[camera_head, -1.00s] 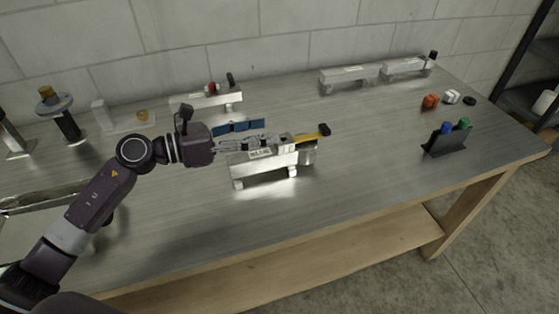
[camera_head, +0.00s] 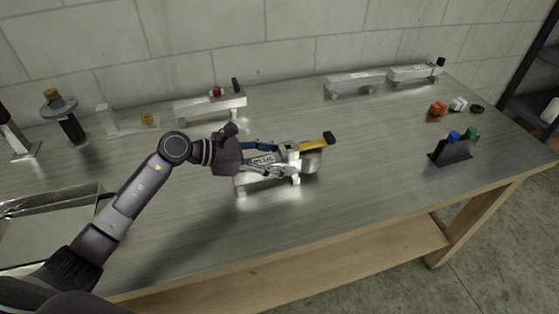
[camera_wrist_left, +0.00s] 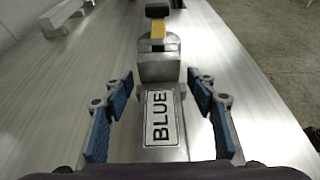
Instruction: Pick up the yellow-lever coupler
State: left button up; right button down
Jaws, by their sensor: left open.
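The yellow-lever coupler (camera_head: 311,161) lies on the metal workbench as a silvery block with a plate reading BLUE. Its yellow lever (camera_head: 314,143) with a black tip points to the right. In the left wrist view the coupler (camera_wrist_left: 160,112) lies lengthwise between the blue finger pads, with the lever (camera_wrist_left: 158,30) at the far end. My left gripper (camera_head: 270,157) is open around the coupler's body, one finger on each side. Gaps show between pads and body in the wrist view. My right gripper is not in view.
Another coupler (camera_head: 209,106) with a red part stands behind on the left. More silver couplers (camera_head: 355,83) stand at the back right. A black holder (camera_head: 452,150) with blue and green caps is at the right. A metal tray (camera_head: 50,228) is at the left.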

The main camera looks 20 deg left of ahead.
pick_arm(q)
grip_shut()
jog(key=shift+w+r, duration=0.1)
jog(key=shift+r, duration=0.05)
dwell(0.5)
jog(key=shift+r, duration=0.1)
